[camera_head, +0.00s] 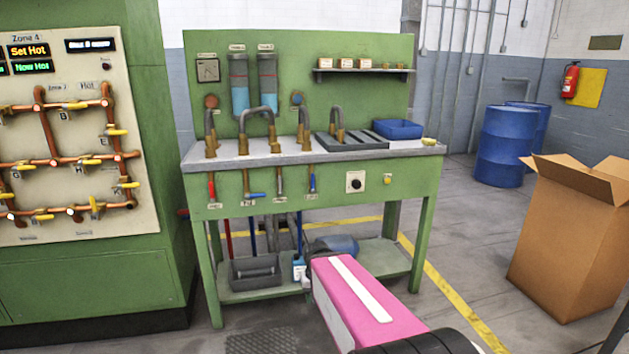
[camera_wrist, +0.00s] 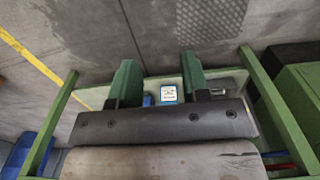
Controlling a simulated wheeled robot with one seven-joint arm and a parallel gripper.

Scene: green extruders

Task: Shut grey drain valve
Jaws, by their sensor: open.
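The green workbench (camera_head: 342,182) has a row of small valves along its front edge. The grey-handled valve (camera_head: 280,184) is between two blue-handled valves (camera_head: 252,194) (camera_head: 312,184), and its handle hangs straight down. A red-handled valve (camera_head: 211,188) is at the far left, also hanging down. The left blue handle lies sideways. My gripper (camera_wrist: 158,80) is open and empty in the wrist view, with its two green fingers apart in front of the bench's lower shelf. In the head view my pink arm hides its tip. The wrist view does not clearly show the grey valve.
The lower shelf (camera_head: 250,291) holds a grey bin (camera_head: 255,272) and a small blue-and-white bottle (camera_head: 299,268), also visible between my fingers (camera_wrist: 168,94). A green cabinet with copper piping (camera_head: 75,160) stands left. An open cardboard box (camera_head: 572,240) stands right. Floor between bench and box is clear.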

